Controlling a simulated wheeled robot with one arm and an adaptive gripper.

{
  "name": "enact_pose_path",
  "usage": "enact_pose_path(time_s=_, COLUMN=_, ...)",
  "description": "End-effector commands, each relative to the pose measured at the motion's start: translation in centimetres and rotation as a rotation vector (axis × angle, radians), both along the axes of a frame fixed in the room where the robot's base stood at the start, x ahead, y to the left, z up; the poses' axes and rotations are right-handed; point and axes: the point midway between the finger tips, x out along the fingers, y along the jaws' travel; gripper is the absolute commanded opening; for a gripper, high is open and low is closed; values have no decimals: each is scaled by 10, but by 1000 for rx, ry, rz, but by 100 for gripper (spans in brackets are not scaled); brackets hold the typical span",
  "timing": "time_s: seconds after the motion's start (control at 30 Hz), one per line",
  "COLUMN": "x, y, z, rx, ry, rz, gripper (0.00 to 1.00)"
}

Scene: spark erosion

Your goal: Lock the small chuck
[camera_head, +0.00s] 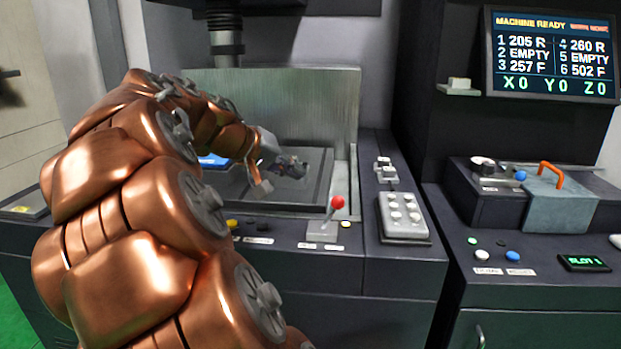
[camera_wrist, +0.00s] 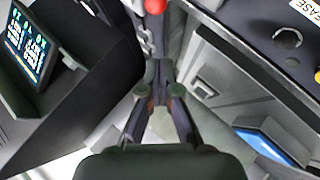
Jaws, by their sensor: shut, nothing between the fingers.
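I cannot clearly make out the small chuck in either view. A dark vertical spindle (camera_head: 227,42) hangs above the machine's work tank at the top of the head view. A red-knobbed lever (camera_head: 338,203) stands on the front panel; a red ball (camera_wrist: 155,5) also shows at the top edge of the wrist view. My gripper (camera_head: 292,168) is over the tank area, behind and left of the lever, partly hidden by my copper arm. In the wrist view its dark fingers (camera_wrist: 164,74) are together with nothing between them, apart from the red ball.
A grey keypad (camera_head: 404,217) sits right of the lever. The status screen (camera_head: 551,55) reads MACHINE READY. A grey box with an orange handle (camera_head: 551,172) stands on the right cabinet. A pale upright plate (camera_head: 310,105) backs the tank. A blue display (camera_wrist: 264,146) shows in the wrist view.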

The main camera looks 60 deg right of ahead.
Motion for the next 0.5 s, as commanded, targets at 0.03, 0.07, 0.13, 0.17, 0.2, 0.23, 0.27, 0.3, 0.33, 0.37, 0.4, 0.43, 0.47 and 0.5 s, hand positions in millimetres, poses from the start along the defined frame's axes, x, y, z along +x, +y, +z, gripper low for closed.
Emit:
enact_pose_path(time_s=0.03, x=4, y=7, z=6, rx=-3, ry=-3, rz=4, gripper=0)
enact_pose_path(time_s=0.07, x=5, y=10, z=9, rx=-4, ry=-4, rz=6, gripper=0)
enact_pose_path(time_s=0.13, x=8, y=18, z=14, rx=-3, ry=-4, rz=5, gripper=0)
enact_pose_path(time_s=0.17, x=8, y=20, z=15, rx=-2, ry=-3, rz=4, gripper=0)
enact_pose_path(time_s=0.2, x=9, y=23, z=17, rx=-2, ry=-3, rz=1, gripper=0)
enact_pose_path(time_s=0.23, x=9, y=25, z=18, rx=-1, ry=-3, rz=1, gripper=0)
enact_pose_path(time_s=0.27, x=9, y=26, z=19, rx=-1, ry=-3, rz=1, gripper=0)
enact_pose_path(time_s=0.3, x=10, y=27, z=20, rx=0, ry=-3, rz=1, gripper=0)
enact_pose_path(time_s=0.33, x=10, y=28, z=21, rx=0, ry=-2, rz=0, gripper=0)
enact_pose_path(time_s=0.37, x=10, y=29, z=21, rx=0, ry=-2, rz=0, gripper=0)
enact_pose_path(time_s=0.4, x=10, y=29, z=21, rx=0, ry=-2, rz=0, gripper=0)
enact_pose_path(time_s=0.43, x=10, y=29, z=22, rx=0, ry=-2, rz=0, gripper=0)
enact_pose_path(time_s=0.47, x=10, y=30, z=22, rx=0, ry=-3, rz=-1, gripper=0)
enact_pose_path(time_s=0.5, x=10, y=30, z=22, rx=0, ry=-3, rz=-1, gripper=0)
